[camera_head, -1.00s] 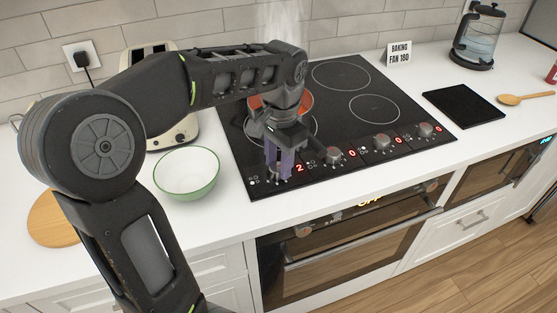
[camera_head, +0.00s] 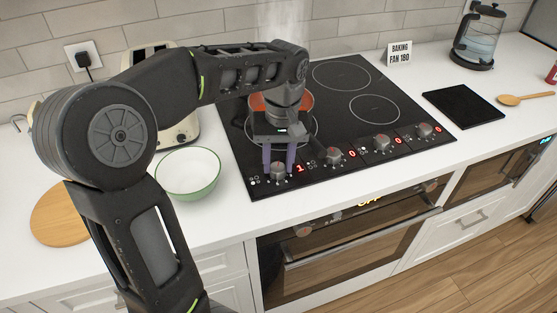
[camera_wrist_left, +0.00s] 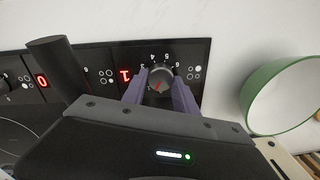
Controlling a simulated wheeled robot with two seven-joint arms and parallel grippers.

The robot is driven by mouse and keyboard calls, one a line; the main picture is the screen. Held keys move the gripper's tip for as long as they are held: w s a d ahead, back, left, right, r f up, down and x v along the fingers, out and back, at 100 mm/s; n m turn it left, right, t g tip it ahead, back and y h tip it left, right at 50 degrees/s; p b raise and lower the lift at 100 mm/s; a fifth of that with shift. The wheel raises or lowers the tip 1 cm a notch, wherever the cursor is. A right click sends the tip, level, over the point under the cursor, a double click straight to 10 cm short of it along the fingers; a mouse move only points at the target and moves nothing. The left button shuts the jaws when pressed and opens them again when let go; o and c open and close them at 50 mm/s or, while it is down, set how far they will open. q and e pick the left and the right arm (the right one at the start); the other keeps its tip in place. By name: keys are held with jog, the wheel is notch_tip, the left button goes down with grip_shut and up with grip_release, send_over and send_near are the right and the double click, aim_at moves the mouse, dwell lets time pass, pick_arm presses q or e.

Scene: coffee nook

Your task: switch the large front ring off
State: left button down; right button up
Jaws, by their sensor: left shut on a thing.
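The leftmost knob (camera_head: 278,173) is on the front strip of the black hob (camera_head: 330,170). The red display beside it reads 1. My left gripper (camera_head: 279,167) points down with its two purple fingers on either side of this knob, shut on it. In the left wrist view the knob (camera_wrist_left: 160,80) shows between the fingertips, with a red mark on its face and numbers around it. The large front-left ring (camera_head: 315,130) lies behind the gripper, partly hidden by my arm. An orange pan (camera_head: 258,103) stands at the hob's left, mostly hidden behind my wrist.
Several other knobs, including the one to the right (camera_head: 333,157), have displays reading 0. A green-rimmed white bowl (camera_head: 188,174) stands left of the hob. A dark cylinder (camera_wrist_left: 55,68) rises near the gripper in the wrist view. Steam rises behind my arm.

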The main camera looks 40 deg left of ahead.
aim_at(279, 166)
pick_arm(q)
jog(key=n, duration=0.6)
jog(key=shift+a, duration=0.1)
dwell(0.3)
jog(key=c, duration=1)
grip_release()
jog(key=shift+o, duration=0.2)
jog(key=shift+r, duration=0.5)
notch_tip(279, 166, up, 6)
jog(key=p, duration=0.3)
jog(key=shift+w, duration=0.1)
jog(key=shift+r+p, duration=0.5)
